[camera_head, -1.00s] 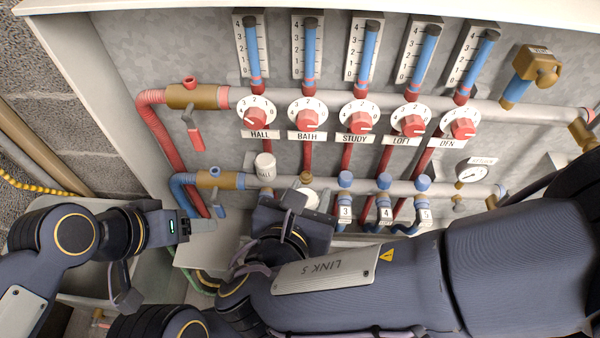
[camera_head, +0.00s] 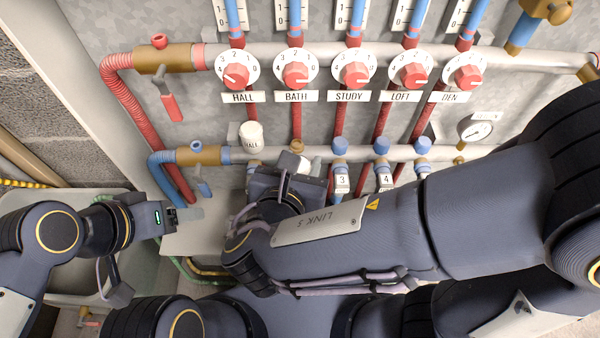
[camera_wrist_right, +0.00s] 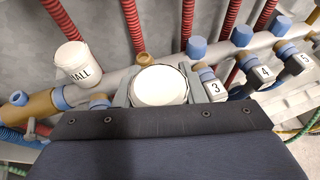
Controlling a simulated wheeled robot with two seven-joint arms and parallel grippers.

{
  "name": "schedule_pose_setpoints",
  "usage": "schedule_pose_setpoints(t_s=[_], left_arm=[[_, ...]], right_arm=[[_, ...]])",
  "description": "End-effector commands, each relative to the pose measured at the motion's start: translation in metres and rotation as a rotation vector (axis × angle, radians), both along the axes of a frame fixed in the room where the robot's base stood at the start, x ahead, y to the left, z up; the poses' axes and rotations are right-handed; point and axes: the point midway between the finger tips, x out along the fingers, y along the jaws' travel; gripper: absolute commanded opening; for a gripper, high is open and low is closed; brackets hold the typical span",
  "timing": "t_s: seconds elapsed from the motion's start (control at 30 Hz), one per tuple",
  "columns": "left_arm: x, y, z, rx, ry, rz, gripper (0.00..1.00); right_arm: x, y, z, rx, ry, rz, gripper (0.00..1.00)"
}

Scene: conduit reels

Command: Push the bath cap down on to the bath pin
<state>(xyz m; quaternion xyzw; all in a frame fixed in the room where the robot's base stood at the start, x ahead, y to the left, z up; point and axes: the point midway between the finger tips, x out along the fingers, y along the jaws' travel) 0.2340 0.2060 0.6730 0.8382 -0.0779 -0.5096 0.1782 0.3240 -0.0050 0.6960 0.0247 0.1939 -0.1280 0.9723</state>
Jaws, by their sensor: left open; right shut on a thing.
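The bath cap is a round white cap (camera_wrist_right: 158,86), its top facing the camera in the right wrist view. My right gripper (camera_wrist_right: 160,72) is shut on it, with a grey finger at each side. In the head view my right wrist mostly hides the cap. A brass fitting at the foot of the red BATH pipe (camera_head: 297,146), likely the bath pin, shows just beyond the cap in the right wrist view (camera_wrist_right: 143,59). I cannot tell whether cap and pin touch.
A white HALL cap (camera_head: 251,136) stands left of the brass fitting. Blue-topped valves numbered 3 (camera_head: 341,182) and 4 (camera_head: 384,178) stand close to its right. A pressure gauge (camera_head: 475,131) is further right. A grey ledge (camera_head: 200,238) lies below the manifold.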

Motion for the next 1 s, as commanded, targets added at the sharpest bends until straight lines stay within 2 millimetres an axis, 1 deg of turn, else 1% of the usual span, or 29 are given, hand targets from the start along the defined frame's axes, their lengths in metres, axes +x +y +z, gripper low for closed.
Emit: schedule_pose_setpoints(t_s=[0.57, 1.0], left_arm=[[0.0, 0.0, -0.012, 0.0, 0.0, 0.0, 0.62], [0.0, 0.0, -0.011, 0.0, 0.0, 0.0, 0.62]], right_arm=[[0.047, 0.0, -0.002, 0.001, 0.0, -0.002, 0.15], [0.082, 0.0, -0.004, 0.001, 0.0, -0.001, 0.15]])
